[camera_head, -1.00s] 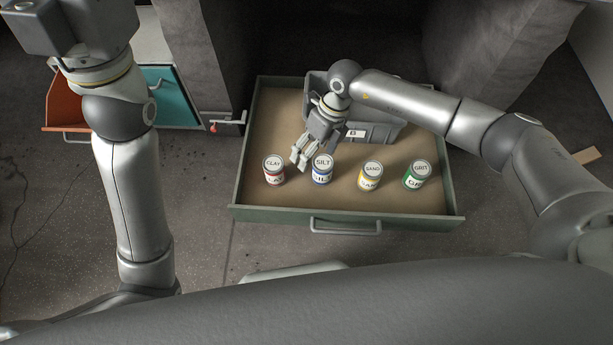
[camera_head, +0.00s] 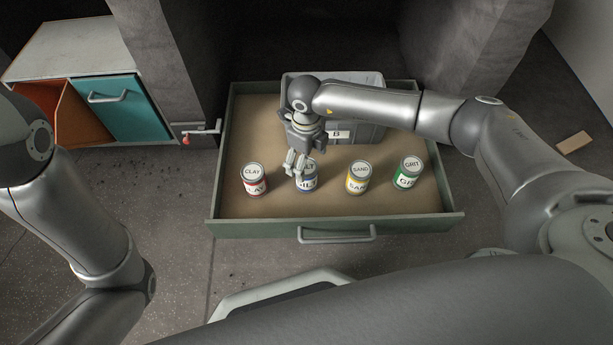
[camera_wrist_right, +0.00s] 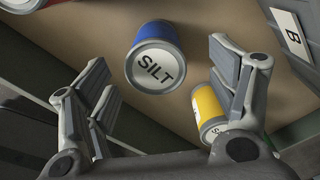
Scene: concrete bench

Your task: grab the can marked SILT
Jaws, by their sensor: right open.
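The SILT can (camera_head: 307,179), with a blue band and a grey lid, stands in the open drawer (camera_head: 262,230), second from the left in the row. My right gripper (camera_head: 297,163) is open just over it and hides part of its lid in the head view. In the right wrist view the SILT can (camera_wrist_right: 156,58) shows its lettered lid between and beyond the open fingers of my right gripper (camera_wrist_right: 160,100), with space on both sides. The fingers do not hold it. My left arm comes in at the left, and its gripper is out of view.
The CLAY can (camera_head: 255,181) stands left of the SILT can; the SAND can (camera_head: 358,178) and GRIT can (camera_head: 407,173) stand to the right. A grey bin (camera_head: 364,92) marked B sits behind.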

